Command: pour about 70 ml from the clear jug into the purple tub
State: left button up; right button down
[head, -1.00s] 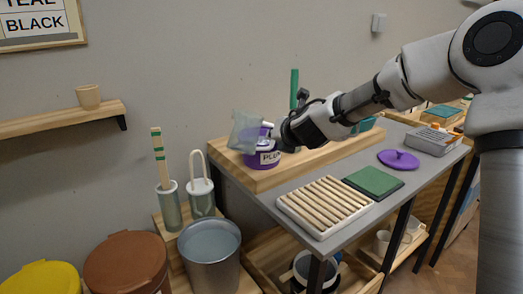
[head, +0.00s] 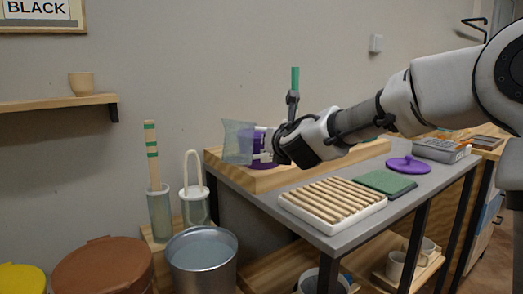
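The clear jug (head: 238,142) is held by my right gripper (head: 265,142), which comes in from the right and is shut at the jug's right side; the exact finger contact is small and partly hidden. The jug looks close to upright, with its lip at the upper left. The purple tub (head: 257,162) stands on the wooden board just behind the jug and gripper, which cover much of it. I cannot tell the liquid level in the jug or the tub. My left gripper is not in view.
A wooden board (head: 265,182) lies on the grey table. A slatted white tray (head: 332,203), a green pad (head: 387,182) and a purple lid (head: 408,165) lie to the right. A metal bucket (head: 202,255) and tool holders stand lower left. A green upright thing (head: 295,78) rises behind my gripper.

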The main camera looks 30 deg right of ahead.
jog(key=shift+s+a+f+n+t+h+b, duration=0.2)
jog(key=shift+f+b, duration=0.4)
jog(key=shift+b, duration=0.65)
jog(key=shift+w+a+f+n+t+h+b, duration=0.1)
jog(key=shift+a+f+n+t+b, duration=0.3)
jog(key=shift+b, duration=0.85)
jog(key=shift+s+a+r+n+t, duration=0.25)
jog(key=shift+n+t, duration=0.15)
jog(key=shift+t, duration=0.1)
